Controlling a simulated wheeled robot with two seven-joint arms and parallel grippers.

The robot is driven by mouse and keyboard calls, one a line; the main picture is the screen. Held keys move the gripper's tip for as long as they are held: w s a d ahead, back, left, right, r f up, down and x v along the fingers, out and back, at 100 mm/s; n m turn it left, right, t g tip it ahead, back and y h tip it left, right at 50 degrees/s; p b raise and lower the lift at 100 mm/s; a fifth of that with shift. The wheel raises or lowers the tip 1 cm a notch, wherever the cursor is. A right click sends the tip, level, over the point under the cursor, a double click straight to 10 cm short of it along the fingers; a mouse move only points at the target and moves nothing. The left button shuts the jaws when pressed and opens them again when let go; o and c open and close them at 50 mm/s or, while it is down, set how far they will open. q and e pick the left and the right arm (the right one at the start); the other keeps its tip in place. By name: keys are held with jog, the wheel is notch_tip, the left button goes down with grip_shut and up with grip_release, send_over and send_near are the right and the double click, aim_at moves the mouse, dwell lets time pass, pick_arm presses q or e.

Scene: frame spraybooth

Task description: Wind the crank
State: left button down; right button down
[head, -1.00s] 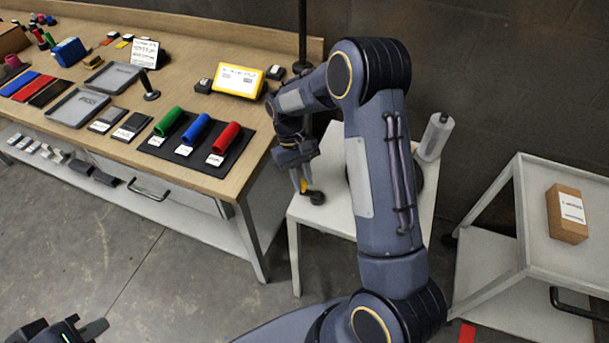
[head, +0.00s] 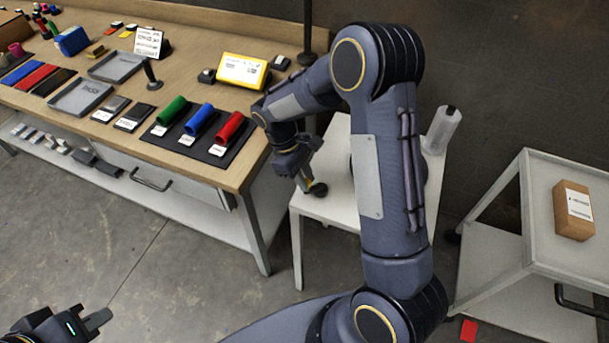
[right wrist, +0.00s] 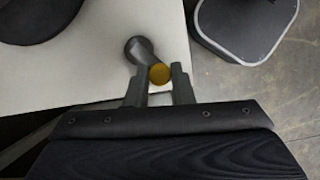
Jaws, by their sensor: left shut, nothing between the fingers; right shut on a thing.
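The crank shows in the right wrist view as a dark arm with a round black end (right wrist: 138,48) and a yellow-topped handle (right wrist: 160,74). My right gripper (right wrist: 158,86) is shut on the handle, one finger on each side of it. In the head view my right gripper (head: 305,184) reaches down at the left edge of a small white table (head: 338,212), and the crank's black end (head: 318,189) shows just beside it. My arm hides most of what stands on that table. My left gripper (head: 100,318) is shut and empty at the bottom left.
A wooden bench (head: 240,175) on the left carries green, blue and red cylinders, trays and a yellow display (head: 241,71). A clear bottle (head: 441,130) stands at the white table's back right. A grey cart (head: 562,254) with a brown box (head: 573,210) is at right.

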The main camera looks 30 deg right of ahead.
dwell(0.3)
jog(key=c, duration=1.3)
grip_release()
jog(key=v, duration=0.7)
jog(key=shift+w+a+r+b, duration=0.15)
jog(key=shift+r+b, duration=0.15)
jog(key=shift+r, duration=0.05)
